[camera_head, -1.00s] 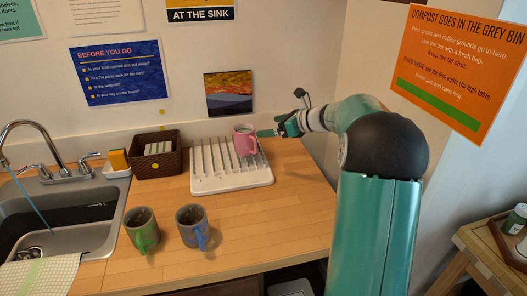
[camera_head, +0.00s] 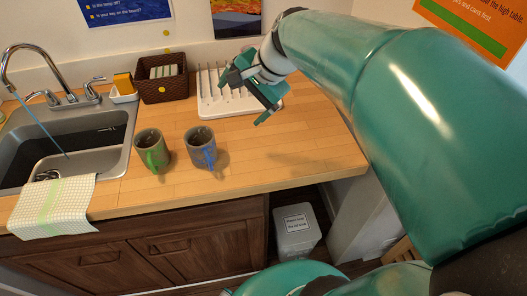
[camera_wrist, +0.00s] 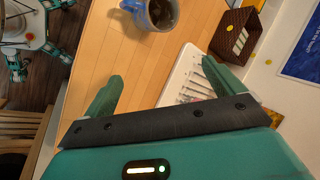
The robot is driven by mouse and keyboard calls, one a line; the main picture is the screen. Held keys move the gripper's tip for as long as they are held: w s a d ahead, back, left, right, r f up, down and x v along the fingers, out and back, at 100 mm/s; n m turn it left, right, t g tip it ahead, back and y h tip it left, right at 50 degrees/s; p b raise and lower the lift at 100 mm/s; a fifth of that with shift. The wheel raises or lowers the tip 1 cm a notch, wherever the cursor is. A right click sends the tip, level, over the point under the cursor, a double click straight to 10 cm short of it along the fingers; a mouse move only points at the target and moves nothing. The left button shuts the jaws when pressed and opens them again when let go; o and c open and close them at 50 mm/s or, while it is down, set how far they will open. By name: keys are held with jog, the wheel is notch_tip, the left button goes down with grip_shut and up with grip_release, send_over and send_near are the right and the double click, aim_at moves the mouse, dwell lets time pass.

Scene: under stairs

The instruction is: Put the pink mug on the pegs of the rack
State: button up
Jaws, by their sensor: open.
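The pegged white rack (camera_head: 212,100) stands on the wooden counter near the wall. It also shows between and beyond my fingers in the wrist view (camera_wrist: 176,82). The pink mug is not clearly visible now; my gripper and arm cover the right part of the rack, where the mug was seen earlier. My gripper (camera_head: 244,100) is open and above the front right part of the rack, its fingers pointing down and to the left. In the wrist view my gripper (camera_wrist: 165,72) has its two green fingers spread, with nothing seen held between them.
A green-handled mug (camera_head: 152,151) and a blue-handled mug (camera_head: 201,147) stand in front of the rack. A brown basket (camera_head: 163,88), a sponge holder (camera_head: 123,92) and the sink (camera_head: 92,135) are to the left. The counter's front right (camera_head: 300,155) is clear.

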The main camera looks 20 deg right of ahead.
jog(key=s+f+n+h, duration=0.1)
jog(key=s+n+h, duration=0.1)
jog(key=s+n, duration=0.3)
jog(key=s+a+f+n+h, duration=0.1)
jog(key=s+f+n+h, duration=0.1)
jog(key=s+n, duration=0.4)
jog(key=s, duration=0.4)
jog(key=shift+s+f, duration=0.15)
jog(key=shift+f, duration=0.15)
